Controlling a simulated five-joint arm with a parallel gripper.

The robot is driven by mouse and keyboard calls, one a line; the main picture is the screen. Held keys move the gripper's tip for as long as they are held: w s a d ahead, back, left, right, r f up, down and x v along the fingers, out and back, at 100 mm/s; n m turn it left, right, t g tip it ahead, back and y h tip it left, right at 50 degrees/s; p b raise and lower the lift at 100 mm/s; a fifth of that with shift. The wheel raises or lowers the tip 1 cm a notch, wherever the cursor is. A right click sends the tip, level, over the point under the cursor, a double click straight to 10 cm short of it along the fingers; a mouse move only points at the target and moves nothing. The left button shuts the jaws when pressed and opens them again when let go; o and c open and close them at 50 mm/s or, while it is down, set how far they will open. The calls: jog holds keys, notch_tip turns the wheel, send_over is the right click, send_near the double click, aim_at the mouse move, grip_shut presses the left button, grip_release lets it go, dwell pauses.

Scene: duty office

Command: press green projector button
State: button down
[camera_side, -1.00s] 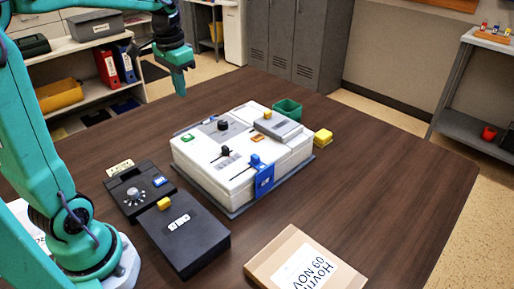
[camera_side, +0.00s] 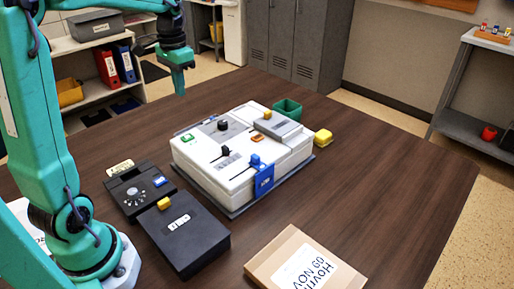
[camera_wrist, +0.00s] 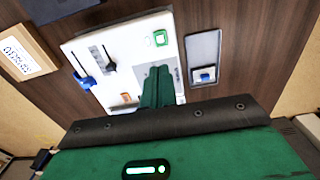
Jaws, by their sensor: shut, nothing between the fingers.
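The green button (camera_side: 188,138) sits near the left corner of the top of a white projector-like unit (camera_side: 238,182). In the wrist view the green button (camera_wrist: 160,39) shows as a green square with a pale centre on the white unit (camera_wrist: 132,40). My gripper (camera_side: 180,93) points down in the air behind the unit's left side, apart from the button. In the wrist view my gripper (camera_wrist: 158,70) is shut and empty, its fingertips below the button in the picture and covering part of the unit's top.
A black box (camera_side: 188,240) and cardboard box (camera_side: 300,268) lie in front.

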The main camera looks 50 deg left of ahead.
aim_at(188, 137)
notch_tip(188, 137, down, 14)
jog(key=shift+r, duration=0.2)
dwell(0.5)
jog(key=shift+f, duration=0.1)
jog(key=shift+s+f, duration=0.1)
jog(key=shift+f, duration=0.8)
notch_tip(188, 137, up, 15)
jog(key=shift+w+r, duration=0.15)
jog(key=shift+w, duration=0.05)
dwell(0.4)
jog(key=shift+s+r, duration=0.1)
jog(key=shift+r, duration=0.3)
